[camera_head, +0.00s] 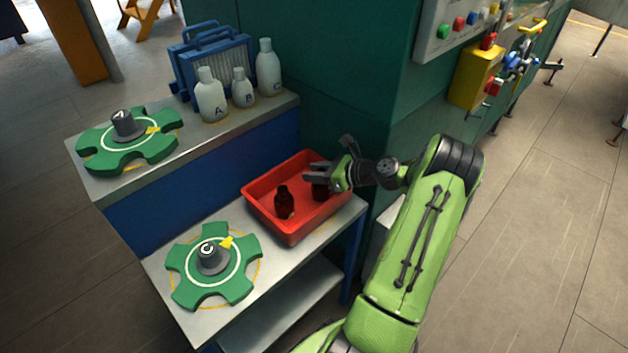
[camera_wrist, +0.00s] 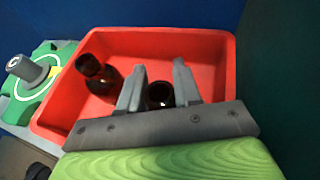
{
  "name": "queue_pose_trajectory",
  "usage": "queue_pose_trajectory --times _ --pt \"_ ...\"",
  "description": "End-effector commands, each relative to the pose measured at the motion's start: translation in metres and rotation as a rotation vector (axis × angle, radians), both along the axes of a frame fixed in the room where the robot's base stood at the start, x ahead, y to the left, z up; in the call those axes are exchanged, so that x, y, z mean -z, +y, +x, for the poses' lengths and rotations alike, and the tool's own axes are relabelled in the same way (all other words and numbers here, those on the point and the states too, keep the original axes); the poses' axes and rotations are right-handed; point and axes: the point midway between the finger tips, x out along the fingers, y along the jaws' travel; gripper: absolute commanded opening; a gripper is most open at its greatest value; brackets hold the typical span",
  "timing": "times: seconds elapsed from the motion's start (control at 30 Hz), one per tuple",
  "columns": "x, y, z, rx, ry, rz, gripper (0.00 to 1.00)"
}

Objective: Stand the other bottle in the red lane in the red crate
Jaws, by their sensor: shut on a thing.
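The red crate (camera_head: 291,234) stands on the lower shelf of the grey bench; it fills most of the wrist view (camera_wrist: 205,40). One dark amber bottle (camera_head: 284,203) stands upright inside it, toward the left; it also shows in the wrist view (camera_wrist: 98,72). My gripper (camera_head: 312,174) is over the right part of the crate. In the wrist view my gripper (camera_wrist: 158,88) is shut on a second amber bottle (camera_wrist: 160,95), whose dark mouth shows between the fingers. This bottle (camera_head: 320,192) is upright and within the crate's walls. Whether its base touches the floor is hidden.
A green star wheel (camera_head: 190,285) marked C lies left of the crate on the lower shelf. Another green wheel (camera_head: 103,150) and several white bottles (camera_head: 210,97) stand on the upper shelf. A green cabinet wall (camera_head: 335,110) rises close behind the crate.

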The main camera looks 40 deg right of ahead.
Motion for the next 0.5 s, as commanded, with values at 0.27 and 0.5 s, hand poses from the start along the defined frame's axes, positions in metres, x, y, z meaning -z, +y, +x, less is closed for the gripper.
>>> queue_pose_trajectory --times 0.27,0.5 --pt "0.0041 0.0002 0.0003 -0.001 -0.002 -0.001 0.0" --pt "0.0059 0.0001 0.0003 -0.001 -0.001 -0.002 0.58"
